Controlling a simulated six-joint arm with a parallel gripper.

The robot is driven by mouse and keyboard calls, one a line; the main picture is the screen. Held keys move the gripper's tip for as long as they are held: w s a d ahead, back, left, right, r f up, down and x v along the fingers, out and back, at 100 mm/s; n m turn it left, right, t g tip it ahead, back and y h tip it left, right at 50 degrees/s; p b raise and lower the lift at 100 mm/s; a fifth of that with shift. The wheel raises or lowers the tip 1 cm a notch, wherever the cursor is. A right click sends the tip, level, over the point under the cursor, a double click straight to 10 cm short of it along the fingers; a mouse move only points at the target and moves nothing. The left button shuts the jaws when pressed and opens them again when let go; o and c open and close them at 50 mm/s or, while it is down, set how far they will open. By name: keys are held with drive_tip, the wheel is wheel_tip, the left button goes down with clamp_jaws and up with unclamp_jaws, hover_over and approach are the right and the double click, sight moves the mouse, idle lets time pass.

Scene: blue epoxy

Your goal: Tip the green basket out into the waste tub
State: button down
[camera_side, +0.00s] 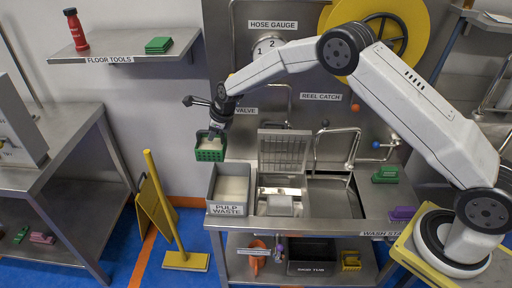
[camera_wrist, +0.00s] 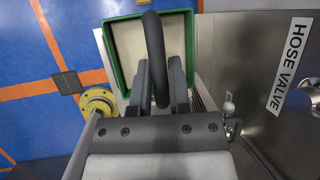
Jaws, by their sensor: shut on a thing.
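The green basket (camera_side: 209,155) hangs in the air in the side view, above the back left of the waste tub. Pale contents show inside it. My gripper (camera_side: 214,134) is shut on the basket's dark handle from above. The wrist view shows the green basket (camera_wrist: 189,18) from above, with the handle (camera_wrist: 155,60) between the fingers of my gripper (camera_wrist: 160,88). The basket looks about level. The waste tub (camera_side: 211,189) is a grey bin labelled PULP WASTE on the left end of the steel counter. Pale material shows inside it.
A sink with a raised grate (camera_side: 284,150) is right of the tub. A pipe (camera_side: 289,103) runs on the wall behind. A yellow floor squeegee (camera_side: 165,210) stands left of the counter. Green (camera_side: 386,174) and purple (camera_side: 403,213) brushes lie at the counter's right.

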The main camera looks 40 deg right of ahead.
sight(224, 138)
drive_tip(key=shift+s+d+r+m+t+y, duration=0.1)
drive_tip(key=shift+s+d+t+y, duration=0.2)
drive_tip(key=shift+t+y, duration=0.4)
drive_tip(key=shift+s+d+r+m+t+y, duration=0.1)
drive_tip(key=shift+s+d+t+y, duration=0.25)
drive_tip(key=shift+t+y, duration=0.3)
drive_tip(key=shift+s+d+m+t+y, duration=0.1)
drive_tip(key=shift+s+d+t+y, duration=0.2)
drive_tip(key=shift+t+y, duration=0.35)
idle(0.7)
